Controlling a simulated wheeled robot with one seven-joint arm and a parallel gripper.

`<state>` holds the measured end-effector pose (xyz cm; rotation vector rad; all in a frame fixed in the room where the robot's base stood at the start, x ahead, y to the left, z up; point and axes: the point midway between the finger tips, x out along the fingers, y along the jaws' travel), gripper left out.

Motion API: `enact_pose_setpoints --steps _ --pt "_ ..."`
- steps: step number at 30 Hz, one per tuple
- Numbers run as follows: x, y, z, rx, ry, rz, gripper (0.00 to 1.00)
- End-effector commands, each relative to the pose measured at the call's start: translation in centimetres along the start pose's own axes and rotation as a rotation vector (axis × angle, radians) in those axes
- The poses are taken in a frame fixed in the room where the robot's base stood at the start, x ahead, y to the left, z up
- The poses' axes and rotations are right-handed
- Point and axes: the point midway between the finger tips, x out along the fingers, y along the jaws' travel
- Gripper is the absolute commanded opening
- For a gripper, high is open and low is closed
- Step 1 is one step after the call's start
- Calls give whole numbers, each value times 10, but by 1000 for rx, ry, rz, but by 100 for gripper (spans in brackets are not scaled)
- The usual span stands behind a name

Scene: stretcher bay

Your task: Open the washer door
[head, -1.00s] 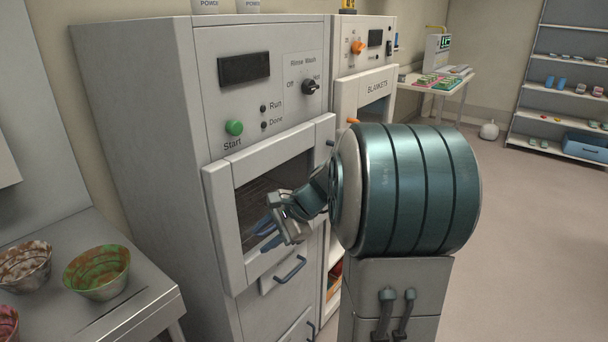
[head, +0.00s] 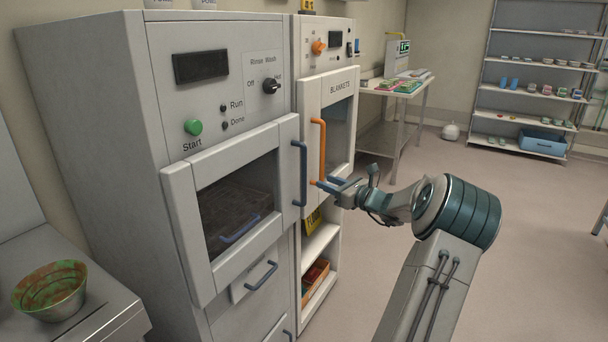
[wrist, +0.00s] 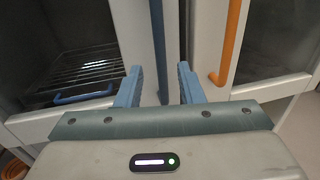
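The washer (head: 110,110) is a tall grey cabinet with a green Start button and a dial. Its windowed door (head: 180,225) looks shut, with a vertical blue handle (head: 304,175) at its right edge. My gripper (head: 322,184) is open and empty, just right of the handle's lower part in the head view. In the wrist view the blue handle (wrist: 158,45) stands upright ahead, in line with the gap between my open fingers (wrist: 160,88). I cannot tell whether the fingertips reach around it. A rack (wrist: 85,72) shows through the window.
The blankets cabinet (head: 310,90), with an orange handle (head: 322,150), stands close on the right; that handle (wrist: 230,45) is near my right finger. A drawer handle (head: 261,275) juts out below the door. A bowl (head: 50,290) sits at left. Floor at right is clear.

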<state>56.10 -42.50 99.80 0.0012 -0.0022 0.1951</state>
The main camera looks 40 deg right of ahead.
Motion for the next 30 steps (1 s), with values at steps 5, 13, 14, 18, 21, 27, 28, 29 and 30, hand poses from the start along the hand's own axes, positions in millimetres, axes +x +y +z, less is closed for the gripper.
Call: enact_pose_setpoints --steps 5,13,14,18,21,27,28,29,30 --pt "42 1 0 0 0 4 34" --pt "87 1 0 -1 1 3 34" --pt "90 1 0 -2 1 3 34" --pt "99 0 -1 -2 2 1 34" --pt "101 0 -1 -2 2 1 34" --pt "101 1 0 -2 2 1 34" --pt "101 1 0 -2 2 1 29" --pt "101 1 -1 -2 2 1 20" --pt "101 1 0 -2 2 1 9"
